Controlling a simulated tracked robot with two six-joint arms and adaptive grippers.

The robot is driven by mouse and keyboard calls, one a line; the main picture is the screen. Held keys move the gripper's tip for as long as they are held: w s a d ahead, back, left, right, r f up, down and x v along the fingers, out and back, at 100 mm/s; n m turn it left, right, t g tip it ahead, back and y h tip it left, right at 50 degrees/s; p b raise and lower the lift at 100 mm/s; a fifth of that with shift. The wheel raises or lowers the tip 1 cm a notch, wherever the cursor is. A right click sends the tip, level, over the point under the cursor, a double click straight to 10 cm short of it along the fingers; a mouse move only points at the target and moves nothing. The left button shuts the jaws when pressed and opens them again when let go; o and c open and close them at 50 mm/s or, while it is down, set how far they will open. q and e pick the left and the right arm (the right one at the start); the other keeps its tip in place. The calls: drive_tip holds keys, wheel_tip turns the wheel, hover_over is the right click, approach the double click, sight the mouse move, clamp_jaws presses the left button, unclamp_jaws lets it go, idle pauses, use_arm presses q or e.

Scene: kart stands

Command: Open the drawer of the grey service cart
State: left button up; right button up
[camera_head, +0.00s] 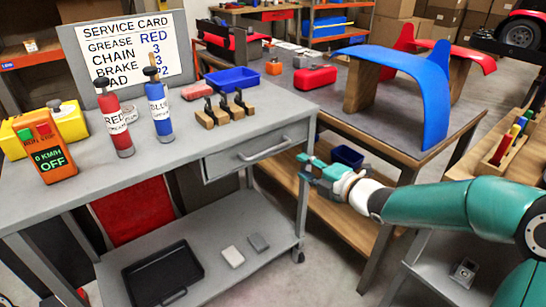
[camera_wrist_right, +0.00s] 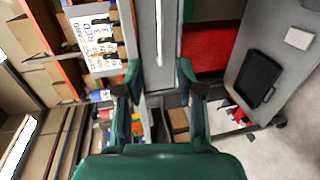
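The grey service cart (camera_head: 170,165) stands at the left and centre of the head view. Its drawer (camera_head: 222,164) sits under the right part of the top and looks closed, with a grey bar handle (camera_head: 264,151) across its front. My right gripper (camera_head: 303,168) is to the right of the handle, apart from it, near the cart's right front leg. In the right wrist view its two fingers (camera_wrist_right: 160,82) are spread with nothing between them, and the pale handle bar (camera_wrist_right: 159,35) shows beyond, in line with the gap. My left gripper is not in view.
On the cart top are a red bottle (camera_head: 116,125), a blue bottle (camera_head: 159,108), a blue tray (camera_head: 233,79) and a wooden holder (camera_head: 226,112). A black tray (camera_head: 163,275) lies on the lower shelf. A wooden-edged table (camera_head: 385,140) stands close on the right.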

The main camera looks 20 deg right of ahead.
sight(271, 151)
drive_tip(key=x, duration=1.6)
drive_tip(key=shift+p, duration=0.3)
clamp_jaws()
